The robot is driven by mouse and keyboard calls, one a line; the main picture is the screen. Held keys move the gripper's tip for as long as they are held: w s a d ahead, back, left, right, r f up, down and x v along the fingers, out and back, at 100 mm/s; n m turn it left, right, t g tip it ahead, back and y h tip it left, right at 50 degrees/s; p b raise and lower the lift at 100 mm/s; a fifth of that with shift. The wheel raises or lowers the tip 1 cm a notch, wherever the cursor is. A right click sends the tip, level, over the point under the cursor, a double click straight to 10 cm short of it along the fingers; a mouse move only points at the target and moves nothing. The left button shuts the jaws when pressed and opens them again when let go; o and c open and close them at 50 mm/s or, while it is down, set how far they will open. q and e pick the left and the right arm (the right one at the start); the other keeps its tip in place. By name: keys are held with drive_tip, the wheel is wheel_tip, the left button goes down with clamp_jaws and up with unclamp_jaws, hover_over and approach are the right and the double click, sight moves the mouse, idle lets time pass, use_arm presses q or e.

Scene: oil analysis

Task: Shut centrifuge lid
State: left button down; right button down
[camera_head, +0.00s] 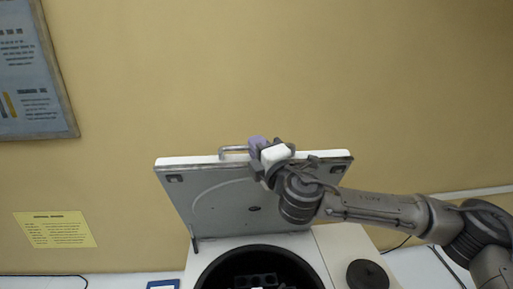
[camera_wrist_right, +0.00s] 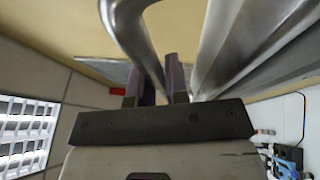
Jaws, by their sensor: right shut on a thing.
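The centrifuge lid (camera_head: 215,205) is raised and tilted back, its grey underside facing me in the head view. A metal handle (camera_head: 232,149) runs along its top edge; a curved metal bar, seemingly this handle, also fills the right wrist view (camera_wrist_right: 137,32). My right gripper (camera_head: 258,146) is at the lid's top edge, shut on the handle. Its two dark fingers (camera_wrist_right: 162,85) stand on either side of the bar in the wrist view. The white centrifuge body (camera_head: 325,248) is below, with its dark round chamber (camera_head: 222,263) exposed. My left gripper is not in view.
A tan wall stands behind, with a framed poster (camera_head: 30,70) and a yellow note (camera_head: 55,229). A round dark knob or cap (camera_head: 367,274) is on the centrifuge's right side. My right arm spans the right side.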

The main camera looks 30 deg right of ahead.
drive_tip(key=s+a+f+n+t+y+b, duration=0.2)
drive_tip(key=s+a+f+b, duration=0.2)
drive_tip(key=s+f+b, duration=0.5)
drive_tip(key=s+a+f+n+t+y+b, duration=0.1)
drive_tip(key=s+a+f+n+t+b, duration=0.1)
drive_tip(key=s+f+b, duration=0.7)
drive_tip(key=s+a+t+b, duration=0.1)
drive_tip(key=s+b, duration=0.3)
drive_tip(key=b, duration=0.5)
drive_tip(key=shift+a+n+y, duration=0.4)
drive_tip(key=shift+a, duration=0.25)
